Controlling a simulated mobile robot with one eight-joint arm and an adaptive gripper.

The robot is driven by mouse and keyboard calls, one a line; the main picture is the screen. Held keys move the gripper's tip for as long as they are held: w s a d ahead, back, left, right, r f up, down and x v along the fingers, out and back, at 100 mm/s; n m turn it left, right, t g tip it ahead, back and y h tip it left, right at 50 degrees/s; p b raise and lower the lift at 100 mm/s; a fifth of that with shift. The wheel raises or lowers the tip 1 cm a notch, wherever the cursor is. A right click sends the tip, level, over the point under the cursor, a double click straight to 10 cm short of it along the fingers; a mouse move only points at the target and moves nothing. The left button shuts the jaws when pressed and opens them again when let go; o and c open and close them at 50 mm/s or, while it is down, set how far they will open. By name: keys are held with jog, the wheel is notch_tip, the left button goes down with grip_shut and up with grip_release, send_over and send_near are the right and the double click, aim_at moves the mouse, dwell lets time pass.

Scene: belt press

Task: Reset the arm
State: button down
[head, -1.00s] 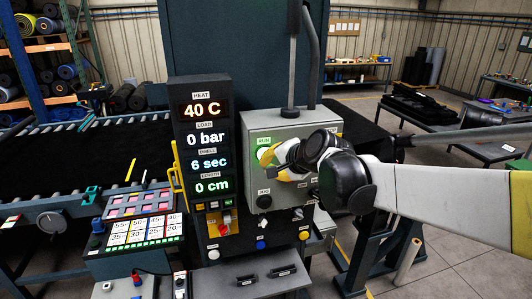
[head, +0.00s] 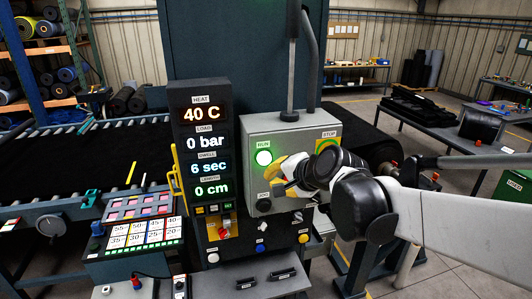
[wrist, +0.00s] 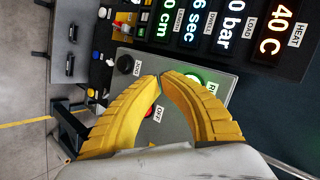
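My gripper (head: 285,166) is in front of the grey control box (head: 254,126), just right of and below the lit green RUN button (head: 263,158). In the wrist view its two yellow fingers (wrist: 160,78) come together at the tips with nothing seen held between them. A red button marked OFF (wrist: 158,111) shows behind the fingers, and a black knob (wrist: 125,64) lies beyond them to the left. The lit RUN button (wrist: 196,78) is partly hidden by the right finger. I cannot tell whether the fingers touch the box.
The display column (head: 205,140) left of the box reads 40 C, 0 bar, 6 sec and 0 cm. A yellow STOP plate (head: 328,135) is close above my wrist.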

jog(key=s+d+f+n+h+b, duration=0.2)
jog(key=s+d+f+b, duration=0.4)
jog(key=f+b, duration=0.7)
jog(key=s+d+f+n+g+h+b, duration=0.1)
jog(key=s+d+f+n+h+b, duration=0.1)
jog(key=s+d+f+b, duration=0.4)
jog(key=s+d+f+n+g+h+b, duration=0.1)
jog(key=s+d+f+n+b, duration=0.3)
jog(key=s+f+b, duration=0.9)
notch_tip(320, 180, down, 15)
jog(key=d+h+b, duration=0.1)
jog(key=b, duration=0.7)
jog(key=shift+s+d+f, duration=0.15)
jog(key=shift+d, duration=0.25)
